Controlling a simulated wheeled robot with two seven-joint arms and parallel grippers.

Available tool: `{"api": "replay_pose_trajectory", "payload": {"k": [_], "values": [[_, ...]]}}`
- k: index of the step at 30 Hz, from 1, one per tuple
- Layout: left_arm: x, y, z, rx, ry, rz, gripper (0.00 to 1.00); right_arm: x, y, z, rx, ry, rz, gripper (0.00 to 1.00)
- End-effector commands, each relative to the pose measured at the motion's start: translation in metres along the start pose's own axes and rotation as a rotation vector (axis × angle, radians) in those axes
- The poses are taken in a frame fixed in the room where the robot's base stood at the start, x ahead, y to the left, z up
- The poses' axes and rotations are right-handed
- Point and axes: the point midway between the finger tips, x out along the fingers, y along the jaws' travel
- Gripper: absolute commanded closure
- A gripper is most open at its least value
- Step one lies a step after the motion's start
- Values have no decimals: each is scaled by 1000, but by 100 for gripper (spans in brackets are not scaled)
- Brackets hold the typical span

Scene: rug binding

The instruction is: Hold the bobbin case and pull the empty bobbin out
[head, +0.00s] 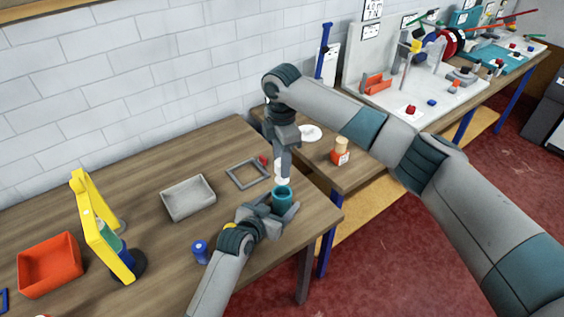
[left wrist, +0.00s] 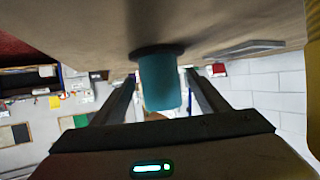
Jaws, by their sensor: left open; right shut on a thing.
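The teal bobbin case (head: 283,198) stands upright near the front right corner of the wooden table. It also shows in the left wrist view (left wrist: 160,85), upside down there, with a dark ring at its base. My left gripper (head: 279,206) is open, its fingers on either side of the case. In the left wrist view gaps show between the fingers and the case. My right gripper (head: 283,168) points straight down over the case and is shut on a white piece that looks like the bobbin (head: 282,178). Whether the bobbin's lower end is still inside the case is hidden.
A grey tray (head: 188,198) and a flat grey frame (head: 247,173) lie behind. A blue spool (head: 200,252) is near my left arm. A yellow stand (head: 100,225) and an orange bin (head: 50,265) are left. A second table (head: 365,168) adjoins at right.

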Motion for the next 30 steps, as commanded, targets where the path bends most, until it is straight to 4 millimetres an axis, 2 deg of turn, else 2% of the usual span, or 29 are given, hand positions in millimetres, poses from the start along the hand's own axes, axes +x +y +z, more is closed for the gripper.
{"api": "replay_pose_trajectory", "payload": {"k": [9,15,21,30], "values": [[-53,0,1,1,0,0,33,0,0,0,0,0,0,93],[-80,0,1,1,0,0,33,0,0,0,0,0,0,93],[-93,0,0,0,-1,0,33,0,0,0,0,0,0,93],[-95,0,0,0,-1,0,33,0,0,0,0,0,0,93]]}}
